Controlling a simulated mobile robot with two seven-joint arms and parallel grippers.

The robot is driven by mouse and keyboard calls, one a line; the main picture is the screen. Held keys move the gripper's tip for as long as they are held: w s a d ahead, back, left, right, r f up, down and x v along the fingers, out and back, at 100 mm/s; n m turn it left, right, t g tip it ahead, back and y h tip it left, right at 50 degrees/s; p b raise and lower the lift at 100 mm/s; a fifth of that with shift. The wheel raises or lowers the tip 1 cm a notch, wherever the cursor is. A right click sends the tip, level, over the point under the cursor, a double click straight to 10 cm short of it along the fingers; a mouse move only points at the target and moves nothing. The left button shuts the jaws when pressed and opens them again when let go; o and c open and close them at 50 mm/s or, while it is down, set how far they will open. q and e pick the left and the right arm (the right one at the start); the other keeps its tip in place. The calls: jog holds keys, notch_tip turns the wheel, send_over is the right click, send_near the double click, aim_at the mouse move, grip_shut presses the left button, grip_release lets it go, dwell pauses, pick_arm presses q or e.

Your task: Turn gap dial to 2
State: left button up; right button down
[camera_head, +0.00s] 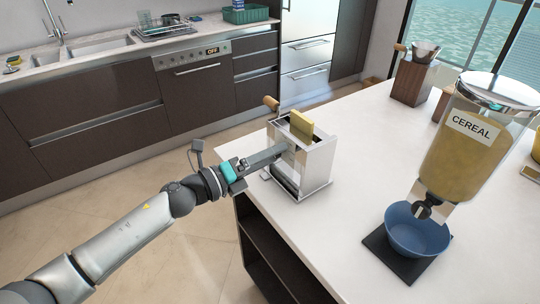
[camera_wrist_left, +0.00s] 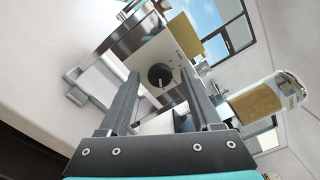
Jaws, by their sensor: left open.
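A metal box-shaped machine (camera_head: 318,168) with a wooden-knobbed handle (camera_head: 270,103) and a yellow slab (camera_head: 301,125) upright in its top stands near the counter's left edge. In the left wrist view its pale side panel bears a round black dial (camera_wrist_left: 160,75) with a light pointer and small marks too small to read. My left gripper (camera_head: 284,150) reaches to this side of the machine. In the left wrist view my left gripper (camera_wrist_left: 161,78) is open, its two fingers on either side of the dial, apparently without gripping it. The dial is hidden in the head view.
A cereal dispenser (camera_head: 462,140) stands to the right over a blue bowl (camera_head: 416,232) on a dark base (camera_head: 382,248). A wooden block (camera_head: 412,82) stands at the back. The white counter (camera_head: 330,245) is clear in front of the machine.

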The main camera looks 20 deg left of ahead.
pick_arm(q)
jog(key=v, duration=1.5)
jog(key=shift+b, duration=0.35)
jog(key=shift+a, duration=0.1)
jog(key=a+f+n+t+y, duration=0.1)
jog(key=a+f+n+y, duration=0.55)
jog(key=f+n, duration=0.45)
jog(key=s+a+f+n+g+y, duration=0.1)
jog(key=s+f+n+g+y, duration=0.2)
jog(key=f, duration=0.7)
jog(key=s+a+f+n+y, duration=0.1)
jog(key=s+a+f+n, duration=0.15)
jog(key=f+n, duration=0.45)
jog(key=s+d+f+n+g+y, duration=0.1)
jog(key=s+d+f+n+g, duration=0.2)
jog(key=s+f, duration=0.7)
jog(key=s+d+f+n+g, duration=0.2)
jog(key=s+d+f+g, duration=0.2)
jog(key=s, duration=0.5)
jog(key=s+d+f+n+g, duration=0.3)
jog(key=s+d+f+g, duration=0.1)
jog(key=s+d+f, duration=0.4)
jog(key=shift+s+d+f, duration=0.2)
jog(key=shift+s+f, duration=0.7)
jog(key=shift+s, duration=0.05)
